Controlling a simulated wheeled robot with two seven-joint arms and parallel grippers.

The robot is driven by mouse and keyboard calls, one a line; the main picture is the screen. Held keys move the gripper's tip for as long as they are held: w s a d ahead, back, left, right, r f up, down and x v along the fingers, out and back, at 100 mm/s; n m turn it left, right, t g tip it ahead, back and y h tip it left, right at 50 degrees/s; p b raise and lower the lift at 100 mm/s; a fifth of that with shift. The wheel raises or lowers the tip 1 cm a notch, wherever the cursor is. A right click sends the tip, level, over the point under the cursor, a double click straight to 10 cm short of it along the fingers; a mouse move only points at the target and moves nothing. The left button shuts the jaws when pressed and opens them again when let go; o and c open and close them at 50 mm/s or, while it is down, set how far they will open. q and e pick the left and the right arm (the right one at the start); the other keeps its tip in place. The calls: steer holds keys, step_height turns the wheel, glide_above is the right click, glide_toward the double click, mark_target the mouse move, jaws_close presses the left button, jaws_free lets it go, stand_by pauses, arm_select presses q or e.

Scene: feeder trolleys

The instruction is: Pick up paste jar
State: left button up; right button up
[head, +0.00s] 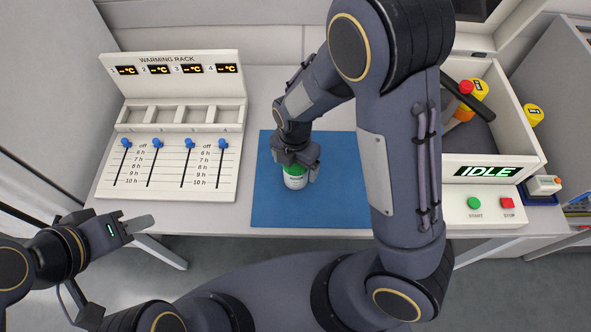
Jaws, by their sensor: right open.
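A paste jar (295,182) with green and white on it stands on the blue mat (340,205). My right gripper (295,170) is directly over the jar, with its open fingers on either side of the jar's upper part. The top of the jar is mostly hidden by the gripper, and I cannot tell whether the fingers touch it. My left gripper (138,224) is off the table's front edge at the lower left, away from the jar. Its fingers overlap in this view, so its opening is unclear. It appears empty.
A white warming rack (182,57) with empty slots and blue sliders stands at the left. At the right is a white bin (522,124) holding yellow containers, with an IDLE display and start and stop buttons. The mat is bare around the jar; my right arm covers its right side.

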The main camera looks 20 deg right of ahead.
step_height(320, 180, down, 2)
steer(key=shift+f, duration=0.15)
steer(key=c, duration=1.4)
steer(key=shift+c, duration=0.5)
steer(key=shift+r, duration=0.2)
